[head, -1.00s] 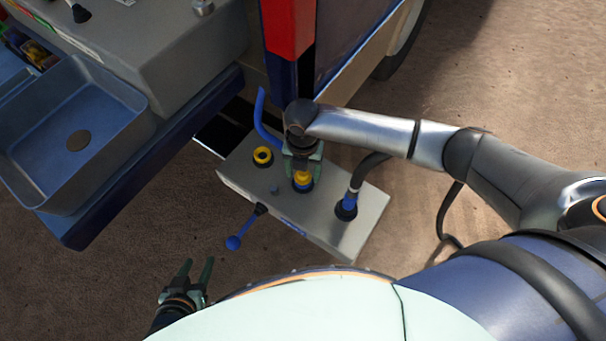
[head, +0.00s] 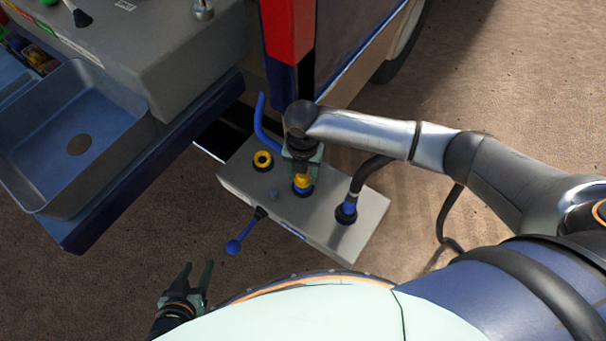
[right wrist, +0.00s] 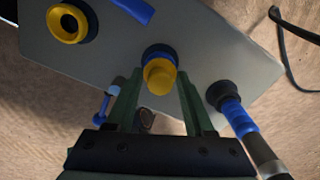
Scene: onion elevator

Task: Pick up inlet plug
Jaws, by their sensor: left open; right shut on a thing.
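The yellow inlet plug (head: 302,182) is at a blue-ringed socket on the grey box (head: 325,212). My right gripper (head: 302,175) points down from above and is shut on the plug. In the right wrist view the plug (right wrist: 159,77) shows between the two green fingers, with the blue ring (right wrist: 158,53) right by it. I cannot tell whether the plug is seated or slightly raised. My left gripper (head: 190,280) is open and empty, low in the head view and away from the box.
A yellow-rimmed open port (head: 262,160) sits on the box left of the plug. A black hose with a blue connector (head: 347,210) joins the box at right. A blue-knobbed lever (head: 234,246) sticks out in front. A blue basin (head: 75,130) stands at left.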

